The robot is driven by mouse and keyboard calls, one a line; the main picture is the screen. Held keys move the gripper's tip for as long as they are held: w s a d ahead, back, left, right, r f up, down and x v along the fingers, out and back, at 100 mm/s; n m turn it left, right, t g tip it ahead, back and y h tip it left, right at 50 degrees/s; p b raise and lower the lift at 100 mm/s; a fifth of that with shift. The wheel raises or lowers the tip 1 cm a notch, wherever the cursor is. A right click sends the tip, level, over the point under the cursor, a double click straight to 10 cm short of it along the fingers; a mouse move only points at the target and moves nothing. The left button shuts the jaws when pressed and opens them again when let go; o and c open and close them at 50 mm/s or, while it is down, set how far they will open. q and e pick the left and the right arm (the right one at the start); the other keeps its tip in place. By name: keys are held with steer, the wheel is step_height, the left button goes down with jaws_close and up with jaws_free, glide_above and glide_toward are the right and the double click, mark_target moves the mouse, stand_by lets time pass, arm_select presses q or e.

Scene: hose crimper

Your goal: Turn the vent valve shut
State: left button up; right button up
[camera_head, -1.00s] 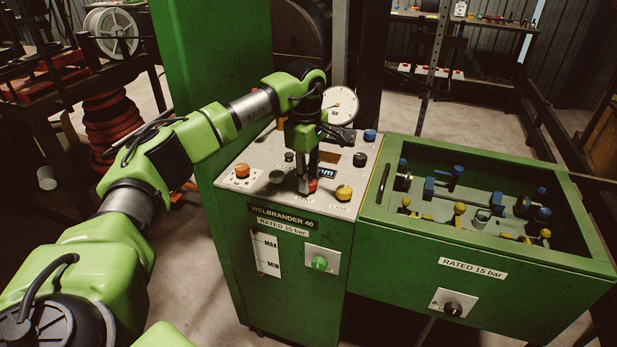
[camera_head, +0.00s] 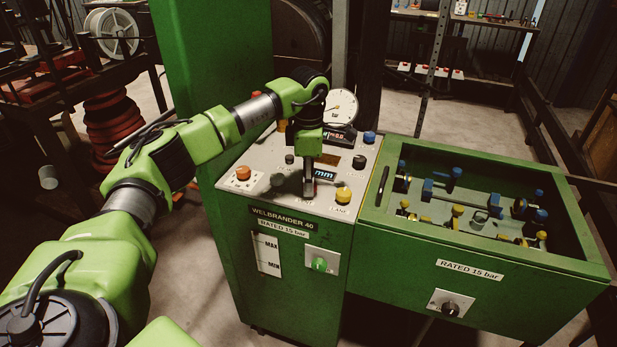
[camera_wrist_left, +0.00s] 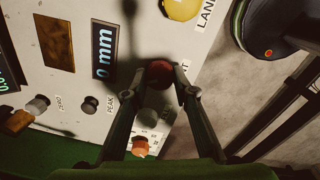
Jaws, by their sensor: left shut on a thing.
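A small dark red knob (camera_wrist_left: 160,74), which I take to be the vent valve, stands on the pale sloping panel; its label beside it is partly hidden, with the letters "NT" showing. My left gripper (camera_head: 309,190) reaches down onto the front of the panel, between the grey and yellow knobs. In the left wrist view its two fingers (camera_wrist_left: 162,80) are closed on the red knob from either side. In the head view the fingers cover nearly all of the knob. My right gripper is in neither view.
A lit "mm" display (camera_head: 325,174) and a dial gauge (camera_head: 341,107) lie behind. An open green bin (camera_head: 480,254) adjoins at right.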

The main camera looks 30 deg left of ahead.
arm_select(q)
steer(key=n+p, duration=0.1)
steer(key=n, duration=0.5)
steer(key=shift+d, duration=0.1)
steer(key=n+p, duration=0.1)
steer(key=n, duration=0.5)
steer(key=shift+g+p, duration=0.3)
stand_by(0.3)
steer(key=o, duration=1.1)
steer(key=r, duration=1.2)
steer(key=shift+w+d, duration=0.1)
steer(key=shift+d, duration=0.2)
steer(key=shift+f, duration=0.1)
